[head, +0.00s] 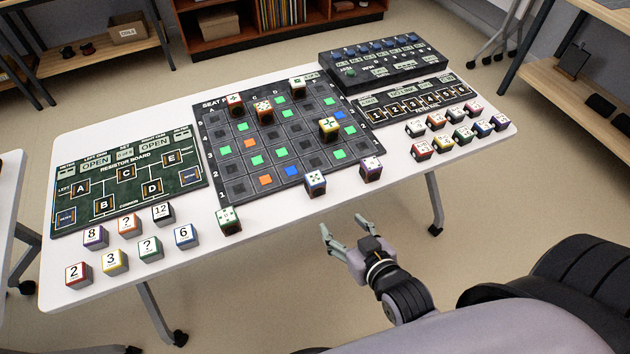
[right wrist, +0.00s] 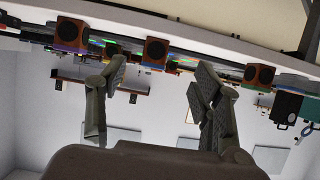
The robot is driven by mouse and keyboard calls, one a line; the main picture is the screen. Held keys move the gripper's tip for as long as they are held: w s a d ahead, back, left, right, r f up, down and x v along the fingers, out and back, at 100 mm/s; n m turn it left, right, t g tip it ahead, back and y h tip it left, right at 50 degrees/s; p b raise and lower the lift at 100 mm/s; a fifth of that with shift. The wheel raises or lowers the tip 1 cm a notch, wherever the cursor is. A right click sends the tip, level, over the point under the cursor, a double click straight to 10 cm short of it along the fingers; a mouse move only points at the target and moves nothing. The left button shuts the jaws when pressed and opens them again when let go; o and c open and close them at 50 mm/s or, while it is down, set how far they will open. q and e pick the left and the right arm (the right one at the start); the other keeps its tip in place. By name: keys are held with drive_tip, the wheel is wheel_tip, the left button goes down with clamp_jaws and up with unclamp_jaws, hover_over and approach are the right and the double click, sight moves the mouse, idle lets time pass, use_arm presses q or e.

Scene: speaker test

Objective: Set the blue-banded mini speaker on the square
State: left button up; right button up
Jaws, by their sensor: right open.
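The blue-banded mini speaker (head: 315,183) is a small cube with a white marked top, at the near edge of the dark seat board (head: 211,150). In the right wrist view, a brown-fronted cube (right wrist: 155,52), apparently the same speaker, shows beyond and between the fingers. The board is a grid of squares, some green, orange or blue; one blue square (head: 291,171) is just behind the speaker, another (head: 338,115) farther back. Which square is meant is not shown. My right gripper (head: 343,224) is open and empty, in front of the table and apart from the speaker. My left gripper is not in view.
A purple-banded speaker (head: 371,170) stands right of the blue-banded one, a green-banded one (head: 228,220) left. A yellow-banded speaker (head: 329,128) and several others stand on the board. Resistor board (head: 125,180) and numbered cubes lie left; a dark console (head: 385,62) and small cubes right.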

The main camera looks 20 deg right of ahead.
sight(319, 187)
drive_tip(key=shift+t, duration=0.4)
drive_tip(key=w, duration=1.1)
drive_tip(key=shift+f+p, duration=0.3)
drive_tip(key=shift+f, duration=0.05)
drive_tip(key=shift+f+x, duration=0.2)
drive_tip(key=shift+x, duration=2.7)
drive_tip(key=shift+s+a, duration=0.15)
drive_tip(key=c, duration=1.4)
drive_tip(key=shift+r, duration=0.15)
